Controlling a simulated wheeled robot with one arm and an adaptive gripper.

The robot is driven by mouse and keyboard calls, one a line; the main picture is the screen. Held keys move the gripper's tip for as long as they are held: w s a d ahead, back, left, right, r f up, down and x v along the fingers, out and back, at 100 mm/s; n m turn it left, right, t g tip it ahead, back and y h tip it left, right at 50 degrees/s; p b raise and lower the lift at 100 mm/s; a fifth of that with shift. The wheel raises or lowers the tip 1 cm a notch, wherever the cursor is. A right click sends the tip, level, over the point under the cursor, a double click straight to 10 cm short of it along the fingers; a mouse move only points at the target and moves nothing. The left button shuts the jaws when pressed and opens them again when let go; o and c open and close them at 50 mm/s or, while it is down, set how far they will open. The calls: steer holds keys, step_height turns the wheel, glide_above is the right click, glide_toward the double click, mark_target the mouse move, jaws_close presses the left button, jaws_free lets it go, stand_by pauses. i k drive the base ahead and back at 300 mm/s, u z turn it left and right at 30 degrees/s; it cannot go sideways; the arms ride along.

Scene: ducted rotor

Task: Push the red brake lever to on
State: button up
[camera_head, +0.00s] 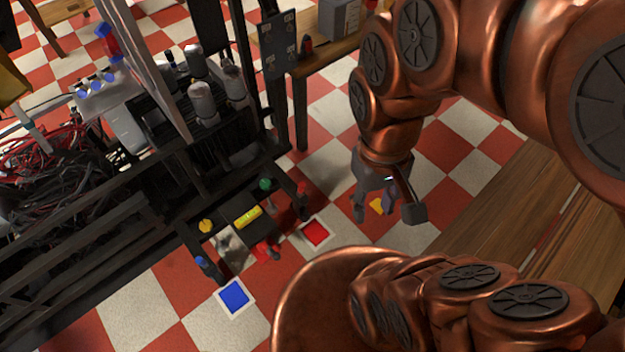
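A small red part (264,250), which may be the red brake lever, sits at the front edge of the dark control panel, low in the middle of the view. It is small, so its on or off position cannot be told. My gripper (386,211) hangs to the right of the panel, over the checkered floor. Its fingers are apart with nothing between them. It is clear of the panel and touches nothing that I can see.
The panel also carries a yellow knob (206,226), a green knob (265,184) and a yellow piece (247,216). Blue (234,297) and red (316,233) squares lie on the floor. A wooden table (545,215) stands right; a dark frame with cables fills the left.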

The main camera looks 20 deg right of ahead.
mark_target(301, 188)
steer(key=u, duration=1.5)
steer(key=i, duration=0.55)
steer(key=z, duration=1.5)
